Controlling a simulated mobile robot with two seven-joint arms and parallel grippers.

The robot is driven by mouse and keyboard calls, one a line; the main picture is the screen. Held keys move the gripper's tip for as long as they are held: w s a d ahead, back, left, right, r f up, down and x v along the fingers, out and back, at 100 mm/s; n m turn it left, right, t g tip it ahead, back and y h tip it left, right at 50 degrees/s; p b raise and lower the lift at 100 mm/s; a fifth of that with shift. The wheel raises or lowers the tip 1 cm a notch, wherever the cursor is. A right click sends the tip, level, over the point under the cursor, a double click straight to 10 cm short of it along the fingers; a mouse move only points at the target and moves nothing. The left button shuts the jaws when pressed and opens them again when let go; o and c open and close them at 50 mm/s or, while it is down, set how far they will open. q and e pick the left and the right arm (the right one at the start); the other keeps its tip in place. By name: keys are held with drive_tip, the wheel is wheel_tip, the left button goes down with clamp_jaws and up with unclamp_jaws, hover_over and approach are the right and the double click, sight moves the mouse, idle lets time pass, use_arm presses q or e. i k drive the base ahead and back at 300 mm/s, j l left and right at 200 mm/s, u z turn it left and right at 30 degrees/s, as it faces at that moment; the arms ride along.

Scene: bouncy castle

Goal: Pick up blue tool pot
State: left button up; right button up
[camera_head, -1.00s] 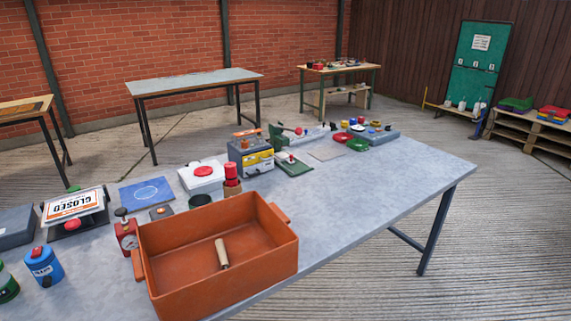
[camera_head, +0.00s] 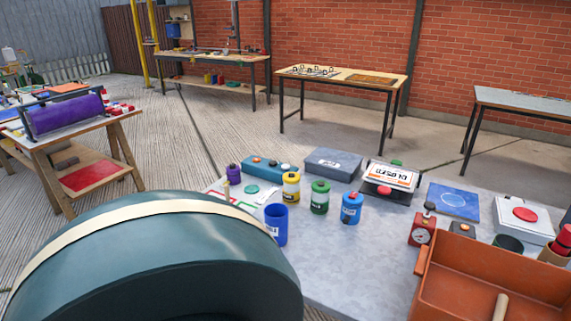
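The blue tool pot (camera_head: 276,225) is an open-topped blue cylinder with a small white label. It stands upright near the left part of the grey table (camera_head: 340,265), apart from the cans beside it. A lidded blue can (camera_head: 351,209) with a label and a red mark stands to its right and farther back. Neither of my grippers is in view. A large dark rounded part of my own body fills the lower left and hides the near left of the table.
Yellow (camera_head: 291,189) and green (camera_head: 319,198) cans stand behind the pot. A red gauge device (camera_head: 422,230) and an orange tray (camera_head: 490,268) are on the right. Bare tabletop lies between the pot and tray. A wooden stand with a purple roll (camera_head: 66,116) is at left.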

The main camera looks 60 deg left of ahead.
sight(276, 215)
drive_tip(key=u, duration=2.1)
